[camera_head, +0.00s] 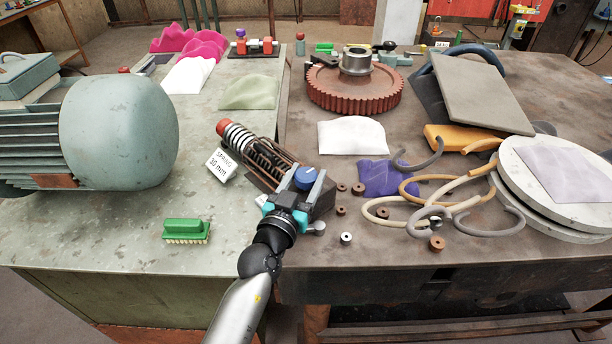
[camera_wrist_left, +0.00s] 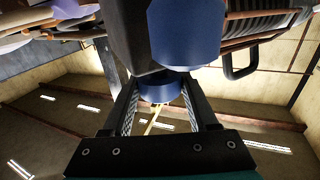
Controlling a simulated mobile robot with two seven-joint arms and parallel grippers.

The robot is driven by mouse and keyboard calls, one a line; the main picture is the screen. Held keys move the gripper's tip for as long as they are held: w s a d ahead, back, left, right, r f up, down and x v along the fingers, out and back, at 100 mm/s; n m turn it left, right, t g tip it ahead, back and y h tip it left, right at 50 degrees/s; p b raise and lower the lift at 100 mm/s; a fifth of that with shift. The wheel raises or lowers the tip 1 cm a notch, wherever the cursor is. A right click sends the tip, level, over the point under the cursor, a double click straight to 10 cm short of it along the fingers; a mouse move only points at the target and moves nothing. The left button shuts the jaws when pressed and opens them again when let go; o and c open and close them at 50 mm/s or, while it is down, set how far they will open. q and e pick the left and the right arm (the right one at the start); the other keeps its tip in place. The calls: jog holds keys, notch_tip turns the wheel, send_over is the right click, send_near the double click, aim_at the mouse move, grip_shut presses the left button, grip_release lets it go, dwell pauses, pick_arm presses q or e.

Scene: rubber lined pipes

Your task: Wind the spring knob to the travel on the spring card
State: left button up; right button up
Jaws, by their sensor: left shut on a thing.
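The spring unit lies on the bench, with a black coil spring (camera_head: 262,155), copper-coloured rods and a red-and-white banded end (camera_head: 232,134). Its blue knob (camera_head: 306,177) is at the near end. A white spring card (camera_head: 221,165) reading "SPRING 30 mm" stands left of the unit. My left gripper (camera_head: 300,188) is shut on the blue knob, coming from the near side. In the left wrist view the blue knob (camera_wrist_left: 185,38) is large, with its lower part between the two fingers. Any scale on the unit is too small to read. My right gripper is not in view.
A green brush (camera_head: 186,230) lies left of my arm. Small rings and nuts, a purple cloth (camera_head: 384,178) and curved hose pieces (camera_head: 440,210) lie to the right. A large grey-green motor (camera_head: 118,130) fills the left. A rust-red gear (camera_head: 353,88) is behind.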

pick_arm(q)
jog(key=shift+c, duration=1.3)
jog(key=shift+f+m+g+h+b, duration=0.1)
jog(key=shift+m+g+h+b, duration=1.05)
jog(key=shift+h, duration=0.75)
jog(key=m+g+h+b, duration=0.2)
jog(key=m+g+h, duration=0.3)
jog(key=m+g, duration=0.1)
jog(key=shift+w+a+h, duration=0.1)
jog(key=shift+h, duration=0.3)
jog(key=shift+m+g+h+b, duration=0.65)
jog(key=shift+m+g, duration=0.2)
jog(key=shift+g, duration=0.4)
jog(key=shift+m+g+b, duration=0.3)
jog(key=shift+m+g, duration=0.1)
jog(key=shift+g, duration=0.2)
